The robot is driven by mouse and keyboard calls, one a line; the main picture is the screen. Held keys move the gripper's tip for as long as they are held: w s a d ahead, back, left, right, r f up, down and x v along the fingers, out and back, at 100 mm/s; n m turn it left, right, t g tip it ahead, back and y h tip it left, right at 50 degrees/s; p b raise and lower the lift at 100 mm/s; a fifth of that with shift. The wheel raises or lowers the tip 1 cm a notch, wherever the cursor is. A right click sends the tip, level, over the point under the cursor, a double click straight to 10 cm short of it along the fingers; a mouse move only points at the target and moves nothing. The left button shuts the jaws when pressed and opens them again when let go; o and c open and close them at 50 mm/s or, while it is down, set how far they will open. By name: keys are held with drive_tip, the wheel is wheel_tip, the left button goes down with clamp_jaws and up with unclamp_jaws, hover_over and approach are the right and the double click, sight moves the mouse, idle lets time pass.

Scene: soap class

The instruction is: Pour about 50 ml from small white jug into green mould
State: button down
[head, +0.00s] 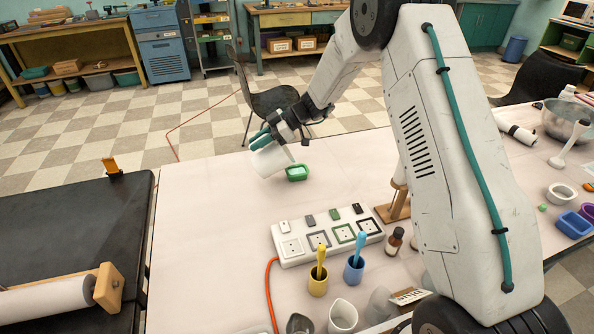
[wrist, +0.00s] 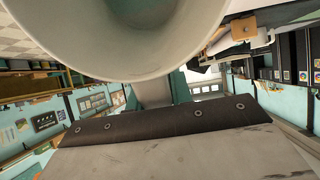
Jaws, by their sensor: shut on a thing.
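My gripper (head: 266,137) is shut on the small white jug (head: 268,161) near the far edge of the table. In the wrist view the jug's wide pale rim (wrist: 115,78) fills the top of the picture. I cannot see any stream of liquid or the level inside the jug.
A white power strip (head: 328,237) stands nearer on the white table (head: 205,215). A yellow cup (head: 318,283) and a blue cup (head: 354,270) hold utensils in front of it. Purple and blue moulds (head: 573,224) lie at the right. The table's left part is clear.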

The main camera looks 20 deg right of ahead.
drive_tip(key=shift+a+f+h, duration=0.1)
drive_tip(key=shift+a+h, duration=0.75)
drive_tip(key=shift+h, duration=0.05)
drive_tip(key=a+f+h, duration=0.4)
drive_tip(key=h, duration=0.1)
drive_tip(key=a+f+h, duration=0.3)
drive_tip(key=shift+w+g, duration=0.35)
drive_tip(key=shift+g, duration=0.05)
drive_tip(key=shift+w+a+f+h, duration=0.1)
drive_tip(key=shift+a+f+h, duration=0.15)
drive_tip(key=shift+f+h, duration=0.3)
drive_tip(key=shift+a+f+h, duration=0.25)
drive_tip(key=shift+f+h, duration=0.15)
drive_tip(key=shift+h, duration=0.15)
drive_tip(key=shift+d, duration=0.1)
